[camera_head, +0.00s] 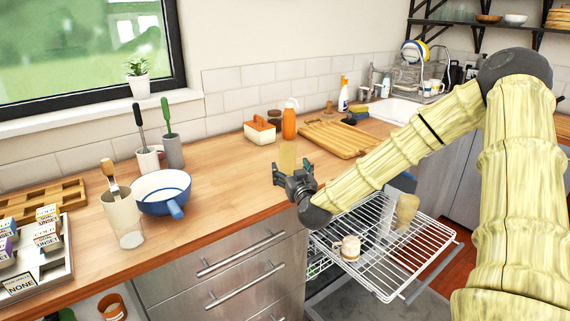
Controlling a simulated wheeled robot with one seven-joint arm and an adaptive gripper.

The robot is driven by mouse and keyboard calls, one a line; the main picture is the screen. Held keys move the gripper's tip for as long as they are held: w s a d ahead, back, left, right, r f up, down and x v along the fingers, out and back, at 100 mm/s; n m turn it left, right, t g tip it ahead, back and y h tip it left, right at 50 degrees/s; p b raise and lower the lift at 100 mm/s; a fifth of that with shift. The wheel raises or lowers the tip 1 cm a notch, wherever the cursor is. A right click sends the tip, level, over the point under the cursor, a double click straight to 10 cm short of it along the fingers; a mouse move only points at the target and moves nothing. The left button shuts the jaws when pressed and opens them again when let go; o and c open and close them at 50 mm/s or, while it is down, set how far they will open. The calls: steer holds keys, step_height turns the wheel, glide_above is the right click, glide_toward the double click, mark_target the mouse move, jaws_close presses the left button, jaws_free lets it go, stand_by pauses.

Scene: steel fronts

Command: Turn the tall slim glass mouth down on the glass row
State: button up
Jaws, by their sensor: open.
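A tall slim, pale yellow see-through glass (287,156) stands on the wooden counter near its front edge. My gripper (291,168) is open just in front of it, fingers pointing toward the glass. From this view I cannot tell whether the glass is between the fingers or beyond them; its lower part is hidden by my gripper. A pulled-out white wire rack (405,256) is below the counter to the right. It holds a cream mug (348,247), a clear glass (386,224) and a beige vessel (407,208). I cannot tell which part is the glass row.
An orange bottle (289,122), a butter dish (259,131) and a cutting board (336,138) stand behind the glass. A blue pan (163,191) and utensil jar (123,217) are left. My arm covers the counter's right part. Counter between pan and gripper is clear.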

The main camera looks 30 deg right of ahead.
mark_target(290, 162)
steer(key=shift+w+d+f, duration=0.2)
steer(key=shift+w+d, duration=0.5)
steer(key=shift+w, duration=0.3)
steer(key=shift+w+d+r, duration=0.15)
steer(key=shift+w+d, duration=0.1)
steer(key=shift+w, duration=0.3)
steer(key=x, duration=0.1)
steer(key=p+x, duration=0.1)
steer(key=x, duration=0.1)
steer(key=shift+d, duration=0.35)
steer(key=shift+w+d, duration=0.1)
steer(key=shift+w, duration=0.45)
steer(key=c, duration=1.2)
